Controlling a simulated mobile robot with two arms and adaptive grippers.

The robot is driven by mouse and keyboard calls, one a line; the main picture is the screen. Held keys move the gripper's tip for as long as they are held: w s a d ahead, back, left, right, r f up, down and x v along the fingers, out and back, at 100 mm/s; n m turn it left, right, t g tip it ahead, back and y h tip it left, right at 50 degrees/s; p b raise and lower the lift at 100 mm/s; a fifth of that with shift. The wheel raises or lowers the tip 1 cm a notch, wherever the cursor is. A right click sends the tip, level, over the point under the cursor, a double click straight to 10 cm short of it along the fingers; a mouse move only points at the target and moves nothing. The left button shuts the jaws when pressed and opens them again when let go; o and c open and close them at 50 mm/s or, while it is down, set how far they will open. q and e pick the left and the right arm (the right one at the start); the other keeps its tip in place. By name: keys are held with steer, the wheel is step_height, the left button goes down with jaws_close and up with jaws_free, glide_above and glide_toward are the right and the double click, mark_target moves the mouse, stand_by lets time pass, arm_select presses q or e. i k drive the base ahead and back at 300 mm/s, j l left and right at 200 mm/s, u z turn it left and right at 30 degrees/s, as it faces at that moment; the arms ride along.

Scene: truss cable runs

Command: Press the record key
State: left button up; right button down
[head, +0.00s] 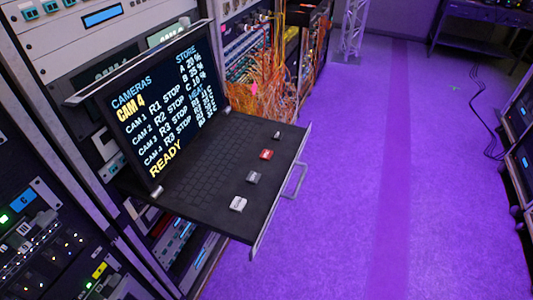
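A pull-out console drawer (215,212) stands open from a rack, with a dark keyboard (201,183) and several larger keys along its right side. The red key (266,154), probably the record key, sits between a grey key (253,177) and a small pale key (277,134). A white key (238,204) is nearest the front. The key labels are too small to read. The tilted screen (160,105) shows CAMERAS, CAM 4, several rows with STOP, a STORE list and READY in yellow. Neither of my grippers is in view.
The drawer has a metal front handle (295,180) on its right edge. Orange cables (262,100) hang from the racks behind it. More equipment (30,240) fills the left. The purple-lit floor (340,200) is clear; a dark unit (520,140) stands at the right edge.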

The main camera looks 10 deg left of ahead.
mark_target(265, 155)
steer(key=l+u, duration=0.2)
steer(key=u, duration=0.15)
steer(key=i+l+u, duration=0.1)
steer(key=l+u, duration=0.35)
steer(key=u, duration=0.25)
steer(key=l+u, duration=0.1)
steer(key=l, duration=0.55)
steer(key=k+l+u, duration=0.1)
steer(key=l, duration=0.6)
steer(key=k+l+u, duration=0.1)
steer(key=l, duration=0.55)
